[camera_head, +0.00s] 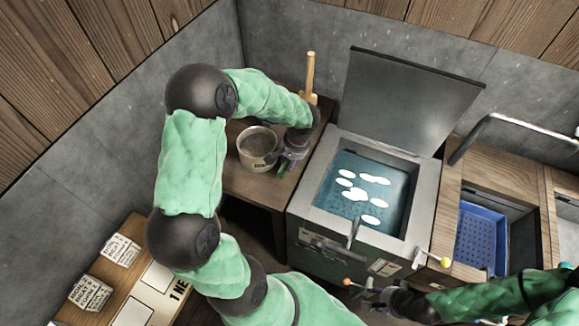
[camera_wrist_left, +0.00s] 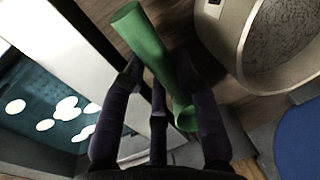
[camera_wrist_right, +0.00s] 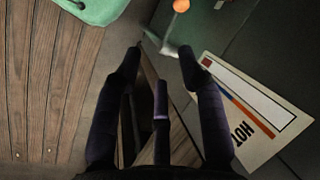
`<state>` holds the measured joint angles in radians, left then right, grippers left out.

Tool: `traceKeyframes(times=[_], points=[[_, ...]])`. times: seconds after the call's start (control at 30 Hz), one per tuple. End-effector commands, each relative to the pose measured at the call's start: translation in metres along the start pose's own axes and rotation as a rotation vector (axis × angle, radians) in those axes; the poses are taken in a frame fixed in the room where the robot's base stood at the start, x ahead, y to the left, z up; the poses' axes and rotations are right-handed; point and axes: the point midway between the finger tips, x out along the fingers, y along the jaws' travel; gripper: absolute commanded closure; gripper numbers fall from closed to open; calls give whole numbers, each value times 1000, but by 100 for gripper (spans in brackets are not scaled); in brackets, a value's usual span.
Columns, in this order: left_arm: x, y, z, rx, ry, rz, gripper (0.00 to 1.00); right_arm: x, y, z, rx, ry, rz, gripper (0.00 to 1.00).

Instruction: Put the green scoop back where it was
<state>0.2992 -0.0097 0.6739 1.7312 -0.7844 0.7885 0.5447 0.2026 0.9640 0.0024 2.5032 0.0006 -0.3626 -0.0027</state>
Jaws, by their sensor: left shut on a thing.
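The green scoop (camera_wrist_left: 152,48) is between the fingers of my left gripper (camera_wrist_left: 160,75) in the left wrist view. In the head view only a small green part of the scoop (camera_head: 283,168) shows below my left gripper (camera_head: 291,158); the rest is hidden. My left gripper is shut on it, above the right part of the small brown table, between the round tub (camera_head: 246,158) and the steel machine. My right gripper (camera_head: 369,289) is low in front of the machine. Its fingers are apart and empty in the right wrist view (camera_wrist_right: 158,62).
The open machine (camera_head: 327,208) holds blue liquid with white patches; its lid (camera_head: 400,100) stands up. An upright wooden handle (camera_head: 310,75) is behind the tub. A blue basket (camera_head: 481,238) sits in the right counter. Lettered white boxes (camera_head: 90,292) are at lower left.

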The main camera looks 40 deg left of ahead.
Motion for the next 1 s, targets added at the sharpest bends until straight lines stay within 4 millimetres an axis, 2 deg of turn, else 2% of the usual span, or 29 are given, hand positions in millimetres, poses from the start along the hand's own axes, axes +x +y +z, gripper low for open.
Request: traceKeyframes(times=[0.17,0.3,0.4,0.8,0.83,0.87,0.9,1.0], points=[[12,-2,-7,0,-1,0,95,3,1,0,0,0,0,60],[34,2,-7,2,-4,0,95,12,4,0,0,0,0,60],[42,4,-7,1,-1,0,95,16,6,0,0,0,0,60],[45,5,-7,0,0,0,95,18,7,-1,0,0,0,60],[44,5,-7,1,-1,0,61,18,6,-1,0,0,0,60],[44,5,-7,1,-1,0,52,17,6,-1,0,0,0,60],[44,4,-7,1,-1,0,46,17,6,-1,0,0,0,60],[44,4,-7,0,-1,0,46,17,6,-1,0,0,0,60]])
